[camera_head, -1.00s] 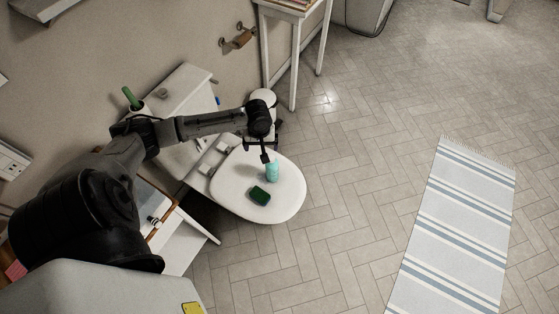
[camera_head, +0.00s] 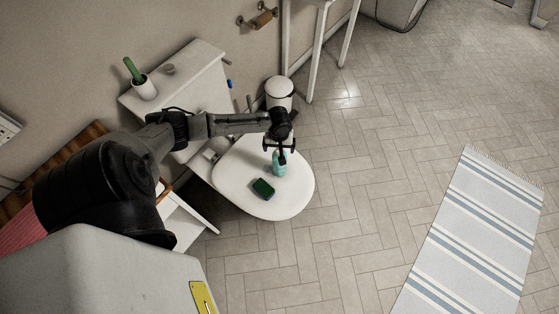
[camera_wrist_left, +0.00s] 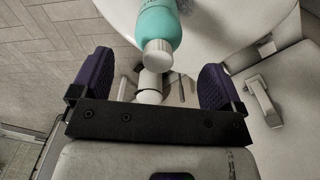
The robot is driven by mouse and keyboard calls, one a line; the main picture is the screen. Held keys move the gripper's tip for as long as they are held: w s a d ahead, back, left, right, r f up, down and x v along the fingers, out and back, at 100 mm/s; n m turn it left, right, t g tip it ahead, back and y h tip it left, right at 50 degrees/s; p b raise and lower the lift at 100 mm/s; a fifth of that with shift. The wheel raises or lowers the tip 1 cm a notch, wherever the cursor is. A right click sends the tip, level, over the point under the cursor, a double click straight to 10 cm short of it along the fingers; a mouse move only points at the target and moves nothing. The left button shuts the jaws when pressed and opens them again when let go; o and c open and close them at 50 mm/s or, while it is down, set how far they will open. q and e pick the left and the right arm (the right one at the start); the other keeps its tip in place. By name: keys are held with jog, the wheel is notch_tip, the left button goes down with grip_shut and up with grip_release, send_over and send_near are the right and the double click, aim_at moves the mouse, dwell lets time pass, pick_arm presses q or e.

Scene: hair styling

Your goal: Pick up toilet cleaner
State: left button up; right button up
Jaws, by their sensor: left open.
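The toilet cleaner is a teal bottle (camera_head: 279,168) standing on the closed white toilet lid (camera_head: 298,196). My left gripper (camera_head: 280,149) is open above the bottle's top and partly covers it in the head view. In the left wrist view, the bottle (camera_wrist_left: 157,22) with its white cap shows at the top, ahead of the space between the two purple-padded fingers of the gripper (camera_wrist_left: 158,78). The cap lies near the gap, and nothing is held. My right gripper is not in view.
A dark green sponge (camera_head: 263,188) lies on the lid beside the bottle. A white bin (camera_head: 279,88) stands behind the lid. The cistern (camera_head: 188,85) carries a white cup (camera_head: 144,87) with a green-handled brush. The tiled floor to the right is open, with a striped rug (camera_head: 475,235).

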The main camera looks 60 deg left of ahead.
pick_arm(q)
notch_tip(320, 180, down, 6)
jog(key=shift+w, duration=0.15)
dwell(0.5)
jog(key=shift+a, duration=0.1)
jog(key=c, duration=1.6)
